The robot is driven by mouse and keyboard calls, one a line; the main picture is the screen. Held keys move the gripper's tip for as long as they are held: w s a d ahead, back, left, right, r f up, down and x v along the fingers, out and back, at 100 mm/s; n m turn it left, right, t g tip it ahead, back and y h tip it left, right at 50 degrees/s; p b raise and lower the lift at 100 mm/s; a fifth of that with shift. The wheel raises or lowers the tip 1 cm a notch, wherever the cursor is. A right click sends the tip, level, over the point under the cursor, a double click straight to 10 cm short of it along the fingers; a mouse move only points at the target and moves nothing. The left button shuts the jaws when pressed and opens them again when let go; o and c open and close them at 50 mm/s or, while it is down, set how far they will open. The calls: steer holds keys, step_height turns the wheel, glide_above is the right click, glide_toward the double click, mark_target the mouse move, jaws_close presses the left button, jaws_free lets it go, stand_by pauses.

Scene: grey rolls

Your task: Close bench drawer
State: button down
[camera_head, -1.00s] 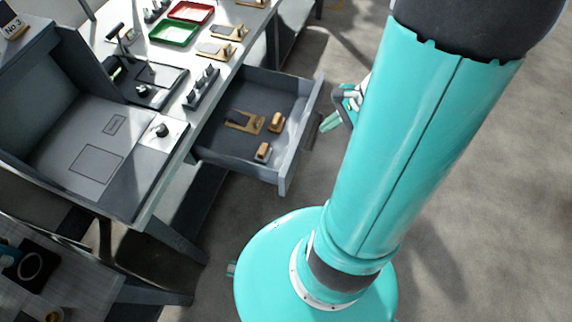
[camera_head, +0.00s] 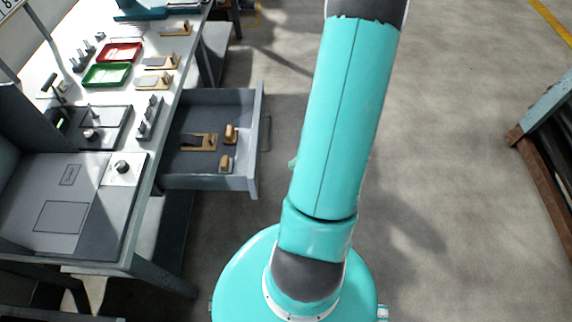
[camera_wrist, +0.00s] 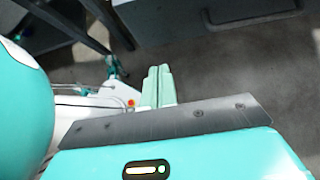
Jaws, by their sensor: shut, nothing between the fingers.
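The grey bench drawer (camera_head: 208,180) is pulled out from the right side of the workbench (camera_head: 150,165) in the head view. Its front panel (camera_head: 256,140) faces right, with a thin handle on its outer side. My gripper (camera_wrist: 158,72) shows in the wrist view as two pale green fingers, shut together and empty, above the floor. In the head view my arm hides nearly all of it, to the right of the drawer front. A dark panel with a curved bar (camera_wrist: 250,12) crosses the top of the wrist view, apart from the fingertips; I cannot tell surely whether it is the drawer front.
A brown and brass tool (camera_head: 198,142) and small wooden blocks (camera_head: 228,148) lie in the drawer. A red tray (camera_head: 119,53) and green tray (camera_head: 106,75) stand on the bench. Grey floor right of the drawer is clear; a dark rack (camera_head: 550,130) stands far right.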

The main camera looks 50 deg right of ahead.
steer(key=w+a+f, duration=0.5)
steer(key=w, duration=0.2)
steer(key=shift+w+a+f, duration=0.3)
steer(key=shift+w+f, duration=0.05)
steer(key=shift+w, duration=0.05)
steer(key=shift+w, duration=0.1)
